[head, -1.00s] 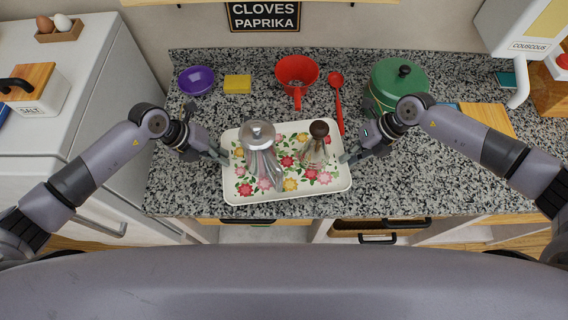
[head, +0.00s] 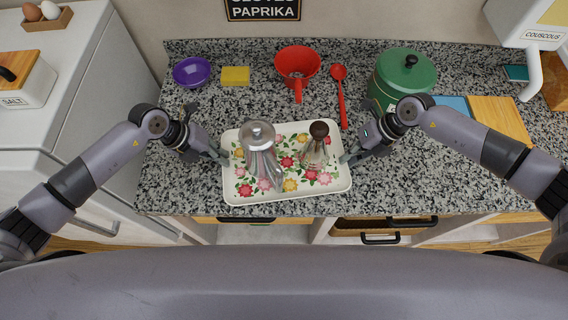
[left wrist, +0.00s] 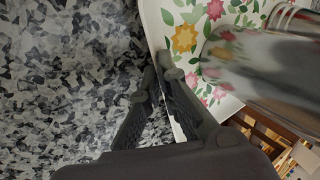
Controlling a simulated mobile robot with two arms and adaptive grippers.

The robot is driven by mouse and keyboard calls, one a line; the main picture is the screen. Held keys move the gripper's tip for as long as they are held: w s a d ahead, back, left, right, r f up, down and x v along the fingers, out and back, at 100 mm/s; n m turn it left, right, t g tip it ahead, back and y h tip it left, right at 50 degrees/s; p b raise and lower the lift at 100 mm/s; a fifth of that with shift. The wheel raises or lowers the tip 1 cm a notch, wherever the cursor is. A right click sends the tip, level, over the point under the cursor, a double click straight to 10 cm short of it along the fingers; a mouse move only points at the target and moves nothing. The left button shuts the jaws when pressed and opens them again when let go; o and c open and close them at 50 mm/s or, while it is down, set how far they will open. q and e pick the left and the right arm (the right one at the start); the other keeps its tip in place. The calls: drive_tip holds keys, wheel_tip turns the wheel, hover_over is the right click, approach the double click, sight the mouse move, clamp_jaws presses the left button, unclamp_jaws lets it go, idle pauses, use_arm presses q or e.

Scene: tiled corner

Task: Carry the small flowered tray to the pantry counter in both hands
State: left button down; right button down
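The small flowered tray (head: 240,195), cream with pink, red and yellow flowers, is level in front of me over the counter. I cannot tell how big the gap beneath it is. A silver metal pot (head: 262,160) stands on its left half, and a glass shaker with a dark top (head: 315,150) on its right half. My left gripper (head: 222,157) is shut on the tray's left rim; the left wrist view shows its fingers (left wrist: 160,75) on either side of the rim. My right gripper (head: 347,158) is shut on the right rim, its fingertips partly hidden.
A wooden board (head: 500,118) lies at right.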

use_arm(q)
drive_tip(key=c, duration=2.3)
unclamp_jaws()
drive_tip(key=shift+a+f, duration=0.15)
drive_tip(key=shift+f, duration=0.25)
use_arm(e)
drive_tip(key=c, duration=2.3)
unclamp_jaws()
drive_tip(key=shift+d+f, duration=0.15)
drive_tip(key=shift+f, duration=0.25)
use_arm(q)
drive_tip(key=shift+o, duration=0.6)
drive_tip(key=shift+r, duration=0.15)
use_arm(e)
drive_tip(key=shift+o, duration=0.6)
drive_tip(key=shift+r, duration=0.15)
use_arm(q)
drive_tip(key=o, duration=0.4)
drive_tip(key=shift+s, duration=0.15)
use_arm(e)
drive_tip(key=o, duration=0.4)
drive_tip(key=shift+s, duration=0.15)
use_arm(q)
drive_tip(key=shift+r, duration=0.15)
use_arm(e)
drive_tip(key=shift+r, duration=0.15)
